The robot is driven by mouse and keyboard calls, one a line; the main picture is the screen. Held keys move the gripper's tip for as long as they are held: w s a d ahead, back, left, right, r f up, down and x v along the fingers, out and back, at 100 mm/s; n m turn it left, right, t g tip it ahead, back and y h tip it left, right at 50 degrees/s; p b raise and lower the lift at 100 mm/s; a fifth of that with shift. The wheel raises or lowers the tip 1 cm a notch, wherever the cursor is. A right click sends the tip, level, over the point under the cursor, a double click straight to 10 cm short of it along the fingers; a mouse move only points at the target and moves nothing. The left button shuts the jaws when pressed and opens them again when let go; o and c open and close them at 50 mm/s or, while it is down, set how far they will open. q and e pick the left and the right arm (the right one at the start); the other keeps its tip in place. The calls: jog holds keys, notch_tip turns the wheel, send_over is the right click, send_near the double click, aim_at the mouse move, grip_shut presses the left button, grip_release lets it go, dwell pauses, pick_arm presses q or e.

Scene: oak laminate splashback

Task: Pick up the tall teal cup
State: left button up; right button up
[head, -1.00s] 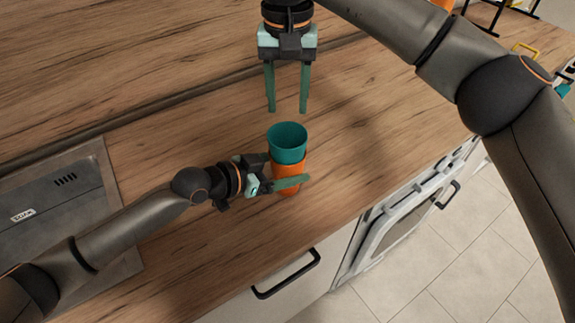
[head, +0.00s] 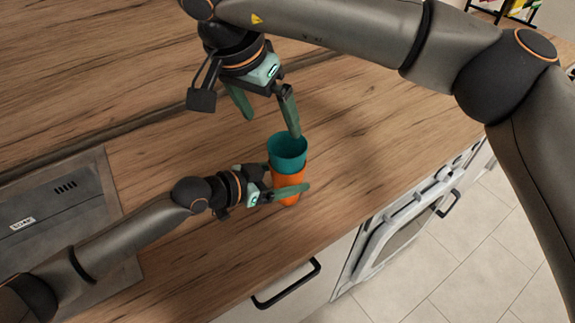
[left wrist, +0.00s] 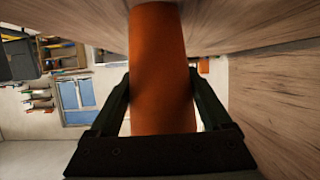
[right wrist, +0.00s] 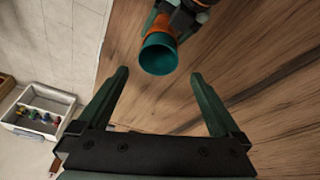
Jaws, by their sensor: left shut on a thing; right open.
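The tall teal cup (head: 287,150) sits nested in an orange cup (head: 288,182) above the wooden counter, its open rim facing up. My left gripper (head: 287,179) is shut on the orange cup, which fills the space between its fingers in the left wrist view (left wrist: 160,70). My right gripper (head: 273,126) is open and tilted, just behind the teal cup, with one fingertip close to the rim. In the right wrist view the teal cup (right wrist: 158,56) lies ahead, beyond the open fingertips, with nothing between them. The teal cup's lower part is hidden inside the orange cup.
A steel sink panel (head: 65,215) lies at the left of the counter (head: 190,150). A drawer handle (head: 287,284) and an oven (head: 395,240) are below the front edge. A box of small items (right wrist: 38,112) stands off to the side. The counter around the cups is clear.

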jog(key=m, duration=0.1)
send_near(287, 147)
jog(key=s+f, duration=0.2)
jog(key=s, duration=0.1)
jog(key=shift+t, duration=0.3)
jog(key=shift+w+d+f, duration=0.4)
jog(key=shift+f, duration=0.35)
jog(key=shift+w+d+f, duration=0.35)
jog(key=shift+w+f, duration=0.05)
jog(key=shift+f, duration=0.35)
jog(key=shift+w+d+f, duration=0.4)
jog(key=shift+w+f, duration=0.05)
jog(key=shift+f, duration=0.25)
jog(key=shift+c, duration=0.2)
jog(key=shift+a, duration=0.1)
jog(key=c, duration=1.4)
jog(key=shift+r, duration=0.1)
